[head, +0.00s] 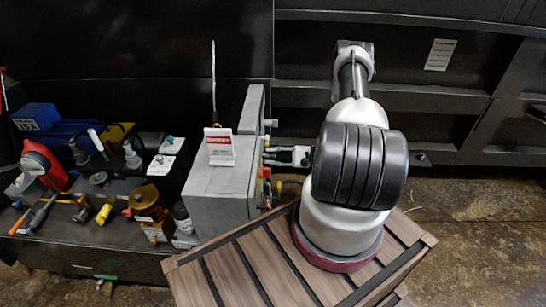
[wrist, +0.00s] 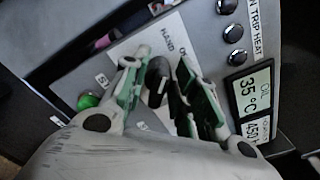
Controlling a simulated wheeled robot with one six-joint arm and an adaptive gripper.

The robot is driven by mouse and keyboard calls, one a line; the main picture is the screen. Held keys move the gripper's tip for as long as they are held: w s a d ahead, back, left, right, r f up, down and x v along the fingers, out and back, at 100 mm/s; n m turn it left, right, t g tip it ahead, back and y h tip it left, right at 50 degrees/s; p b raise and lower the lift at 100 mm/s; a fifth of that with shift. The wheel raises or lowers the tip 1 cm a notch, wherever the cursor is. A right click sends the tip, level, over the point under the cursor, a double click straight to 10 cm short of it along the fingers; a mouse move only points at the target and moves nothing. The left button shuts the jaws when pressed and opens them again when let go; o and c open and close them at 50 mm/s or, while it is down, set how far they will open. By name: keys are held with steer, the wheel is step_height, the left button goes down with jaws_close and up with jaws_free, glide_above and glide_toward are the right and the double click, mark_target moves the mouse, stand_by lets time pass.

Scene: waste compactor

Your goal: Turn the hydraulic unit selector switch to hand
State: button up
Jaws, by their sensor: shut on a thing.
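The hydraulic unit selector switch (wrist: 157,76) is a black knob on a white label plate in the wrist view. The plate reads "HAND" near its top, with partly covered lettering beside it. My gripper (wrist: 161,82) has its green-edged fingers on either side of the knob and is shut on it. The fingers hide part of the knob and plate, so I cannot tell its exact setting. In the head view my gripper (head: 301,156) reaches left to the panel side of the grey control box (head: 218,200); the knob itself is hidden there.
The panel carries a green button (wrist: 89,100), several dark round buttons (wrist: 234,33) and a display reading 35 °C (wrist: 251,92) close to my fingers. A slatted wooden platform (head: 225,275) lies below.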

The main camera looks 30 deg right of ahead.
stand_by(0.3)
steer(key=o, duration=0.7)
steer(key=shift+c, duration=0.2)
steer(key=shift+d, duration=0.1)
steer(key=v, duration=1.2)
steer(key=shift+f, duration=0.1)
